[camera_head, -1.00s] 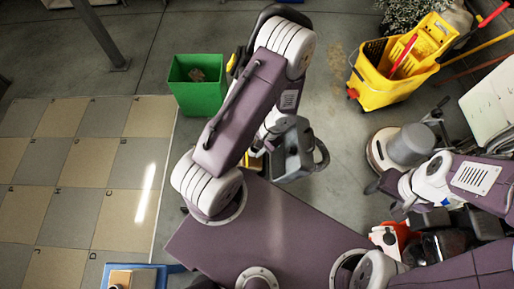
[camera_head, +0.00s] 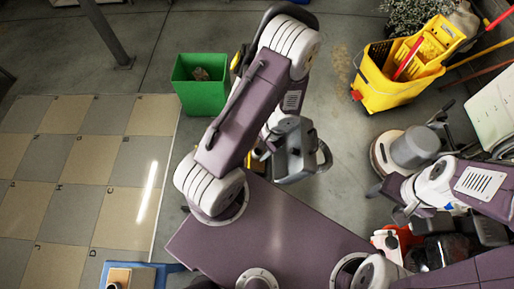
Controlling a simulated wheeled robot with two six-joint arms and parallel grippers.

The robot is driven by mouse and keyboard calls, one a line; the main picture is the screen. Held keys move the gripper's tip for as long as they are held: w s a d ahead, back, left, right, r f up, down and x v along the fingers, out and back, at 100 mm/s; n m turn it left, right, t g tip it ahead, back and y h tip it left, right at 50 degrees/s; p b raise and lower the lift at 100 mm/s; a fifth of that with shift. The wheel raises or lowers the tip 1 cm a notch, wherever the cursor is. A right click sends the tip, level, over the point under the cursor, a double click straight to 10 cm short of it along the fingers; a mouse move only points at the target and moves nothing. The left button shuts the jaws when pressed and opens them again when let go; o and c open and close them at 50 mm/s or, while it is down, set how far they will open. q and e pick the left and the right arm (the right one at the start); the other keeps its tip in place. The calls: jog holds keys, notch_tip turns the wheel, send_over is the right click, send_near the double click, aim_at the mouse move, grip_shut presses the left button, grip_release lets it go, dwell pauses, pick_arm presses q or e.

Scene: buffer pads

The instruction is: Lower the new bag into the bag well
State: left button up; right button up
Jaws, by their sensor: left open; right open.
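My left gripper (camera_head: 300,155) hangs beyond the purple deck of my body, below its raised arm. It is open, and its fingers are partly hidden by its own dark grey housing. My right gripper (camera_head: 402,205) is at the right, by the white-and-purple wrist. It is open, and its fingertips are hard to make out. I cannot pick out a new bag or a bag well with certainty. Dark, boxy items (camera_head: 447,248) lie below the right wrist, too crowded to tell apart. An orange-and-white item (camera_head: 391,241) sits beside them.
A green bin (camera_head: 201,97) with something brown inside stands upper left. A yellow mop bucket (camera_head: 398,85) and a round grey floor machine (camera_head: 412,147) stand right. A blue stool (camera_head: 165,267) bears a tan box (camera_head: 142,278) at lower left. Checkered tiles (camera_head: 65,205) are clear.

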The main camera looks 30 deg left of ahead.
pick_arm(q)
jog(key=p+v, duration=0.7)
jog(key=v, duration=0.6)
jog(key=shift+d+r, duration=0.15)
jog(key=shift+r, duration=0.2)
